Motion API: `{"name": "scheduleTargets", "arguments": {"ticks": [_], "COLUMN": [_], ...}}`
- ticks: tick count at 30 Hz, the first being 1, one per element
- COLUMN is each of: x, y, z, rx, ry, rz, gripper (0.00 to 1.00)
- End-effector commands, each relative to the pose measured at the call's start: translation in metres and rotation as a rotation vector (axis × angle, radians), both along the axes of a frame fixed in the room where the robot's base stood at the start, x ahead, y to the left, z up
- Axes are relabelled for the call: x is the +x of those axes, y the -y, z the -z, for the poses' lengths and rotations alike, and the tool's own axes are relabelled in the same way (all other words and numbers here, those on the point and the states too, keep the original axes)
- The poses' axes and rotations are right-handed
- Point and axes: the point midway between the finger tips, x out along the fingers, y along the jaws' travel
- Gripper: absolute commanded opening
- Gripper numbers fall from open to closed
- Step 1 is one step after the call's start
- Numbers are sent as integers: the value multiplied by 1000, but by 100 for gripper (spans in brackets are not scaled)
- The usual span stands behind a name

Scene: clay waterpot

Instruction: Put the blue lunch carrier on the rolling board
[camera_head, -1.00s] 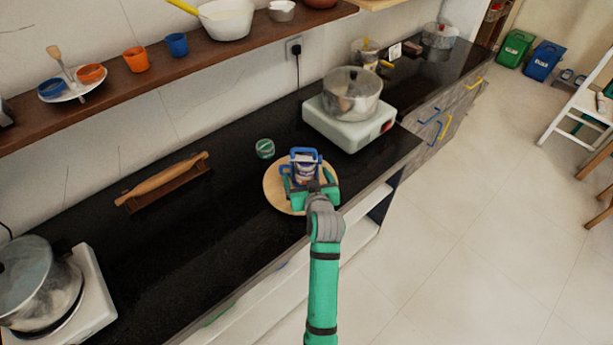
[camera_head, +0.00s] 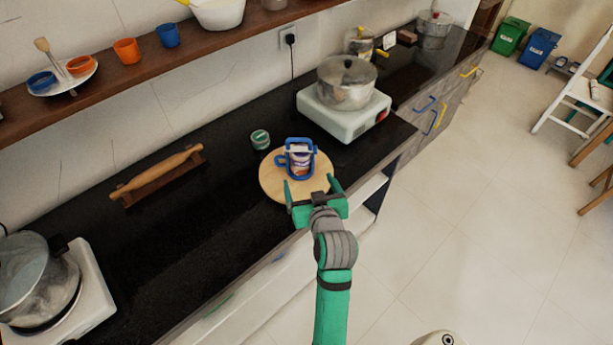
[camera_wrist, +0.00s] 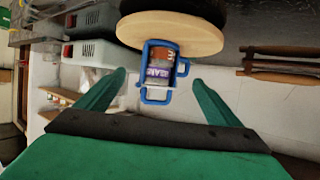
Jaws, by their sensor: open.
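The blue lunch carrier (camera_head: 300,160) stands upright on the round wooden rolling board (camera_head: 271,186), near the board's middle. It has a blue frame around a printed container. My gripper (camera_head: 313,190) is open and empty, at the front edge of the board, apart from the carrier. In the wrist view the carrier (camera_wrist: 160,70) shows beyond and between the open fingers of my gripper (camera_wrist: 160,80), with the board (camera_wrist: 170,32) behind it.
A rolling pin (camera_head: 157,172) on its stand lies left on the black counter. A small green tin (camera_head: 260,139) stands behind the board. A stove with a pot (camera_head: 346,83) is to the right, and another pot (camera_head: 38,280) is at far left. A shelf runs above.

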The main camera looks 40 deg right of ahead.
Motion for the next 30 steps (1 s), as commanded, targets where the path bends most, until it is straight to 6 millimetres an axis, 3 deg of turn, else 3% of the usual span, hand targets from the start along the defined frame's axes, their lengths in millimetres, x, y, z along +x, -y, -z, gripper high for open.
{"name": "scheduleTargets", "arguments": {"ticks": [10, 14, 20, 30], "x": [-9, -11, -26, -84], "y": [-4, -13, -61, -160], "z": [-4, 4, 42, 92], "rx": [0, 0, -10, -42], "ry": [1, -2, 0, 29], "rz": [0, -6, -36, -126], "gripper": [87, 87, 87, 87]}}
